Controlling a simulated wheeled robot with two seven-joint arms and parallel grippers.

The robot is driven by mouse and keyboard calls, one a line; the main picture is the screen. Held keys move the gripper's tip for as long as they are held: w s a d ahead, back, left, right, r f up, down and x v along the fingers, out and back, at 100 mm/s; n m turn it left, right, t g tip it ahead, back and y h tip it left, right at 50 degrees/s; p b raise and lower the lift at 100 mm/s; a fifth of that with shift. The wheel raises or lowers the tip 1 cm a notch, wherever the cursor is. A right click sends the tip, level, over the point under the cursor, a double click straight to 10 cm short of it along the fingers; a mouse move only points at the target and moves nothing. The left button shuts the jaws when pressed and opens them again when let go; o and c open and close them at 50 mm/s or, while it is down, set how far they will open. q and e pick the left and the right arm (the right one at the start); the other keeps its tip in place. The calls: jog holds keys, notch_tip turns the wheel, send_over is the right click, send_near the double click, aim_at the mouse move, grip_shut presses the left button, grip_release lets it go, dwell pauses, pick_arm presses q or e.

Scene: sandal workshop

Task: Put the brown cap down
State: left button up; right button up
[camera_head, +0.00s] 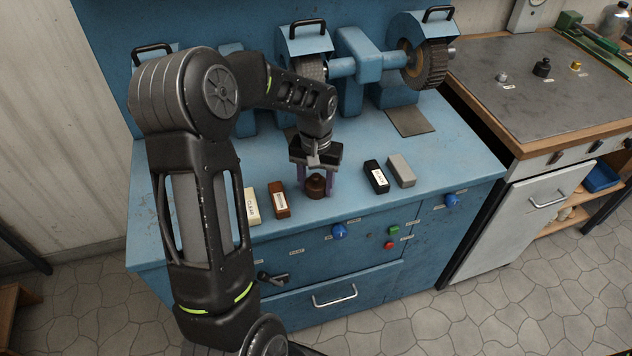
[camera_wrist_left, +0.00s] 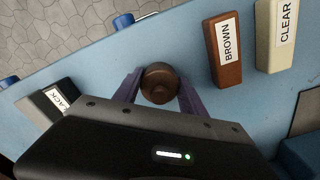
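The brown cap (camera_head: 316,187) is upright at the front part of the blue bench top (camera_head: 350,197), between the brown block and the black block. It also shows in the wrist view (camera_wrist_left: 160,83). My left gripper (camera_head: 317,180) points down over it, with one purple finger on each side. In the wrist view the fingertips of the left gripper (camera_wrist_left: 160,82) seem to touch the cap's sides. The cap's underside is hidden, so I cannot tell for sure whether it rests on the bench. My right gripper is not in view.
A brown block (camera_head: 279,200) labelled BROWN and a cream block (camera_head: 251,206) labelled CLEAR lie left of the cap. A black block (camera_head: 376,176) and a grey block (camera_head: 401,170) lie right. A grinder (camera_head: 365,65) stands behind.

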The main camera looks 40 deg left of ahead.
aim_at(316, 176)
pick_arm(q)
jog(key=o, duration=0.4)
jog(key=shift+o, duration=0.2)
notch_tip(316, 176, up, 12)
jog(key=shift+r+b, duration=0.15)
jog(key=shift+b, duration=0.2)
dwell(0.5)
